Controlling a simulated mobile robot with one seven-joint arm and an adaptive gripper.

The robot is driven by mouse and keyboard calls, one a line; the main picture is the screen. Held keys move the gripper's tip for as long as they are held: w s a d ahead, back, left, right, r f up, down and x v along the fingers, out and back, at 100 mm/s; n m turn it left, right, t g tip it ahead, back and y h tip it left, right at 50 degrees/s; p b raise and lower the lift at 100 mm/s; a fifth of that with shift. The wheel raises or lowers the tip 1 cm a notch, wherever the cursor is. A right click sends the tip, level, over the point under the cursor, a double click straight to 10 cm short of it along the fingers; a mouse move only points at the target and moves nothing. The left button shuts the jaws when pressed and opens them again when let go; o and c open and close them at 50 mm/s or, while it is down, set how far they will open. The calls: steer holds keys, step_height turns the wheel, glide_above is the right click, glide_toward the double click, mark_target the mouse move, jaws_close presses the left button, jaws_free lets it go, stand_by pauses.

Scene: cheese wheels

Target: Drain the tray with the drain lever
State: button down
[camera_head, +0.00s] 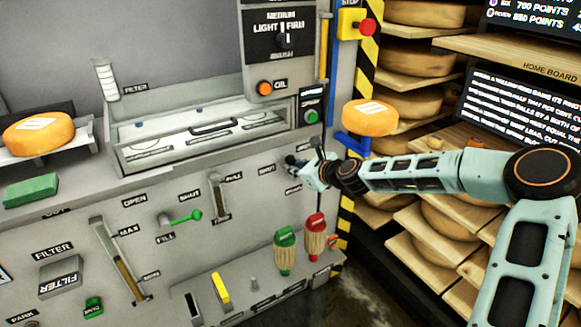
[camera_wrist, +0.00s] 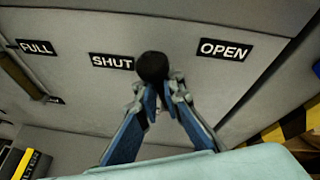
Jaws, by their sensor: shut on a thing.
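My gripper (camera_head: 299,164) is at the front panel, below the right end of the clear-walled tray (camera_head: 150,153). In the wrist view my gripper (camera_wrist: 164,88) has its blue fingers closed around a lever with a round black knob (camera_wrist: 152,65). I take it to be the drain lever. The knob stands between the SHUT label (camera_wrist: 112,61) and the OPEN label (camera_wrist: 224,50), nearer SHUT and just right of it. The fingers hide the lever's stem. The liquid level in the tray is hard to tell.
A green fill lever (camera_head: 187,217) and a FULL gauge (camera_head: 221,200) are left of my gripper. Two brushes, green (camera_head: 285,250) and red (camera_head: 315,237), hang below. Cheese shelves (camera_head: 455,130) and an orange cheese wheel (camera_head: 369,117) are close on the right.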

steer(key=shift+w+d+r+m+y, duration=0.2)
steer(key=shift+w+d+m+y, duration=0.1)
steer(key=shift+m, duration=0.2)
stand_by(0.3)
steer(key=c, duration=2)
jaws_free()
steer(key=shift+c, duration=0.2)
steer(key=v, duration=1.2)
steer(key=shift+d, duration=0.2)
steer(key=shift+w, duration=0.1)
